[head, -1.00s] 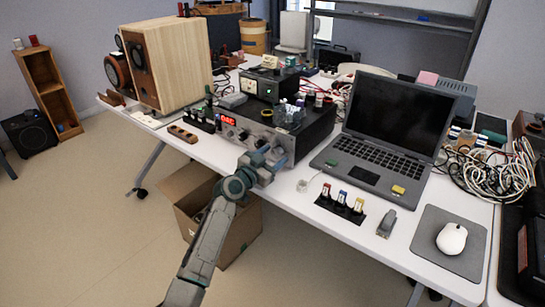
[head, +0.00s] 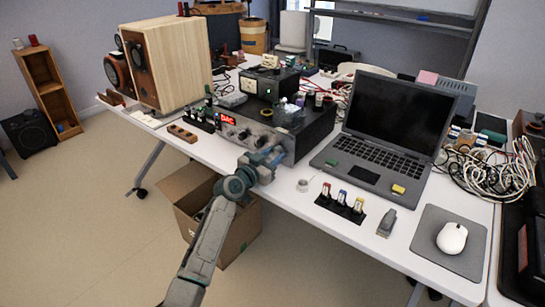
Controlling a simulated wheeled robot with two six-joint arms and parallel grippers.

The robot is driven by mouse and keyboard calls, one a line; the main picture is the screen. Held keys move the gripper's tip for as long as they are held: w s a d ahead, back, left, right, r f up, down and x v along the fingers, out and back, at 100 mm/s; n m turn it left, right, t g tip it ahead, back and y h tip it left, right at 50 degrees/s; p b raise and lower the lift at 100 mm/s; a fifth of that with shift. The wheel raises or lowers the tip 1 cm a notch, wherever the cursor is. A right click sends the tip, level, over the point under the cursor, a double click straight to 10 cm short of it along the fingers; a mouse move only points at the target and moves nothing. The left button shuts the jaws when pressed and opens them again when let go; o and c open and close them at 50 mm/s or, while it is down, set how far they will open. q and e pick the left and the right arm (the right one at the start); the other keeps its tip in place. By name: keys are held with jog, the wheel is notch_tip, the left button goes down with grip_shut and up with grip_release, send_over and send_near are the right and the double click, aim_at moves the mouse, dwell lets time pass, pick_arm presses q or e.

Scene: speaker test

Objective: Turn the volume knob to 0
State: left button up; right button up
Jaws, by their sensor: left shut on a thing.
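The black amplifier (head: 312,130) stands on the white table, with a red lit display (head: 227,119) and small knobs (head: 241,134) on its front panel. My left gripper (head: 272,154) is at the right part of this front panel. It is shut on the volume knob, which the gripper itself hides, so its setting cannot be read. My left arm comes up from the bottom of the view. My right gripper is not in view.
An open laptop (head: 392,130) stands right of the amplifier. A wooden speaker (head: 178,62) stands at the left. A cardboard box (head: 188,190) is on the floor beneath.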

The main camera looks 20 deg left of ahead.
pick_arm(q)
jog(key=n, duration=0.2)
jog(key=shift+n, duration=1.6)
jog(key=n+p, duration=0.3)
jog(key=n, duration=0.5)
jog(key=shift+d+n, duration=0.1)
jog(key=shift+n, duration=0.2)
jog(key=shift+n+p, duration=0.45)
jog(key=shift+n, duration=0.75)
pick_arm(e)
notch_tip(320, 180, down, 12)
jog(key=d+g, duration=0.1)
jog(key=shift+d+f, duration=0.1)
pick_arm(q)
jog(key=o, duration=1)
jog(key=shift+c, duration=0.2)
